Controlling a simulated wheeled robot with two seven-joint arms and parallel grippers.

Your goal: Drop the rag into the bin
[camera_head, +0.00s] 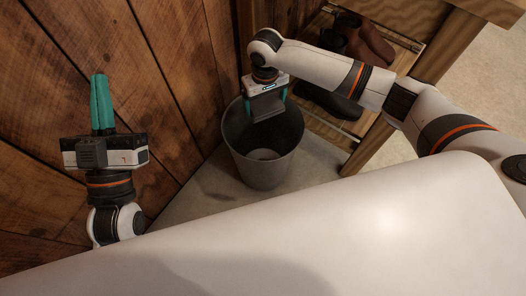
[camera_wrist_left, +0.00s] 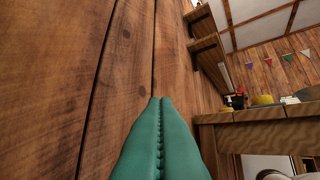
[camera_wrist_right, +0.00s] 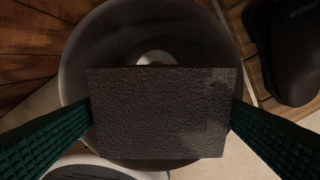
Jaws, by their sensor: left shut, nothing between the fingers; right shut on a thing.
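The rag (camera_wrist_right: 160,112) is a dark grey, textured rectangular piece held between the two green fingers of my right gripper (camera_wrist_right: 162,115). In the head view my right gripper (camera_head: 266,107) is over the bin's mouth, and the rag (camera_head: 268,106) shows dark below its wrist. The bin (camera_head: 262,172) is a grey round bucket on the floor by the wood wall. In the right wrist view the bin (camera_wrist_right: 80,70) lies beneath the rag, its inside partly hidden by it. My left gripper (camera_head: 101,104) points up at the left, shut and empty; its green fingers (camera_wrist_left: 160,140) touch each other.
A wood plank wall (camera_head: 150,70) runs along the left. A wooden rack (camera_head: 375,135) with dark boots (camera_head: 330,100) and brown boots (camera_head: 365,42) stands right of the bin. A large pale surface fills the lower head view. Some floor (camera_head: 195,195) is bare left of the bin.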

